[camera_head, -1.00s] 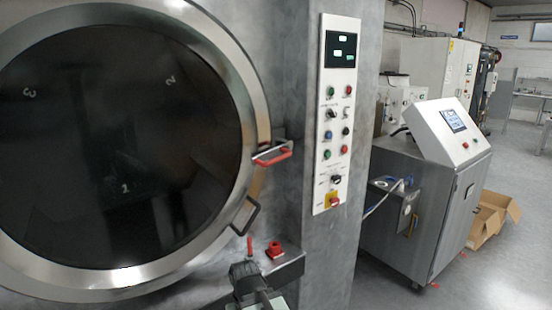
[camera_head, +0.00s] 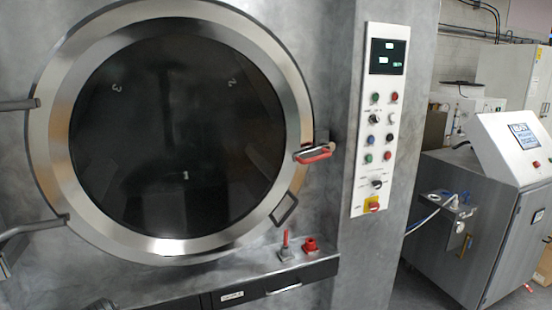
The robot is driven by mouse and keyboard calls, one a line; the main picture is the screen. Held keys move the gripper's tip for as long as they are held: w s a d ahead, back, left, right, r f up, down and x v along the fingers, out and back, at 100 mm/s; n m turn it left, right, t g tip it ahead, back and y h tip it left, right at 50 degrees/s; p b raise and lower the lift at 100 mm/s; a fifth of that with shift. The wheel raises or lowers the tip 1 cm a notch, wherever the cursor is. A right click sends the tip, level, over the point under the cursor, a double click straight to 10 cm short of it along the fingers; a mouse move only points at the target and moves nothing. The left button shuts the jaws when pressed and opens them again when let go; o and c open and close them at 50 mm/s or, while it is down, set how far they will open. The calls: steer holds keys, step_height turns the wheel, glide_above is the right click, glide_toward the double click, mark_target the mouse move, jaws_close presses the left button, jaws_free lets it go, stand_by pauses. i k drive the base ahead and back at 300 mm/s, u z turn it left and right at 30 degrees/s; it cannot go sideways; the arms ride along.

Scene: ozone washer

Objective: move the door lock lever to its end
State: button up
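The round door (camera_head: 175,130) with dark glass and a wide metal rim looks closed. A red-gripped handle (camera_head: 314,154) sits at the rim's right side, by a bracket. A small upright red lever (camera_head: 286,240) stands on the ledge below the door's lower right. I cannot tell for certain which of these two is the door lock lever. My gripper cannot be made out in this view. Only a small dark piece, probably of my arm, shows at the bottom edge left of centre, well away from both.
A red knob (camera_head: 310,245) sits beside the small lever on the ledge (camera_head: 225,285). A control panel (camera_head: 379,120) with buttons is right of the door. A metal cabinet (camera_head: 480,220) with a screen stands farther right. A dark loop handle (camera_head: 285,208) hangs at the rim.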

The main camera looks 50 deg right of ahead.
mark_target(326, 147)
steer(key=u, duration=0.35)
steer(key=k, duration=1.6)
steer(key=z, duration=0.7)
steer(key=i, duration=0.95)
steer(key=z, duration=0.05)
